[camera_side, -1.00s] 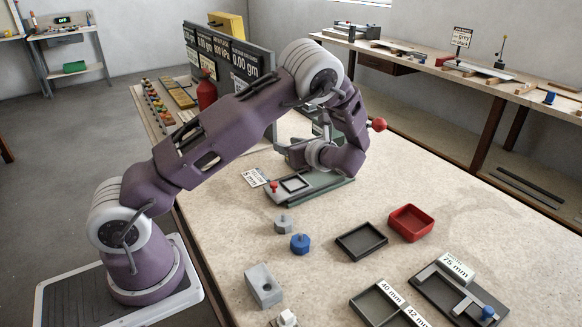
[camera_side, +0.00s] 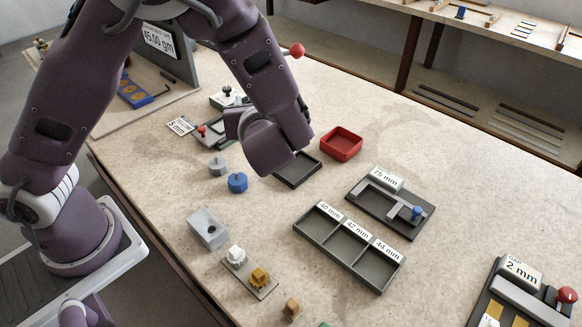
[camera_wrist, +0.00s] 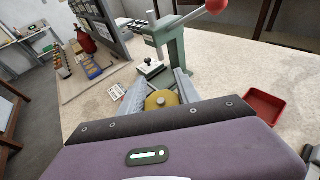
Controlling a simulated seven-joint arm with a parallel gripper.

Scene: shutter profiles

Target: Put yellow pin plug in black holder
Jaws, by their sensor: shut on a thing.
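In the wrist view, my gripper (camera_wrist: 159,92) is shut on the yellow pin plug (camera_wrist: 161,100), a round yellow piece with a small pin in its top. In the side view, my gripper's fingers and the plug are hidden behind my wrist, just beside a shallow dark tray (camera_side: 299,172). This tray is partly covered by my wrist and looks like the black holder, but I cannot be sure. Its visible part looks empty. In the wrist view it is hidden.
A red tray (camera_side: 341,143) stands right of the dark tray. A fixture with a red knob (camera_side: 202,130) lies behind. Blue (camera_side: 238,182) and grey plugs (camera_side: 217,167) stand in front. A three-compartment tray (camera_side: 349,246) lies at front right. A green press (camera_wrist: 172,45) rises ahead in the wrist view.

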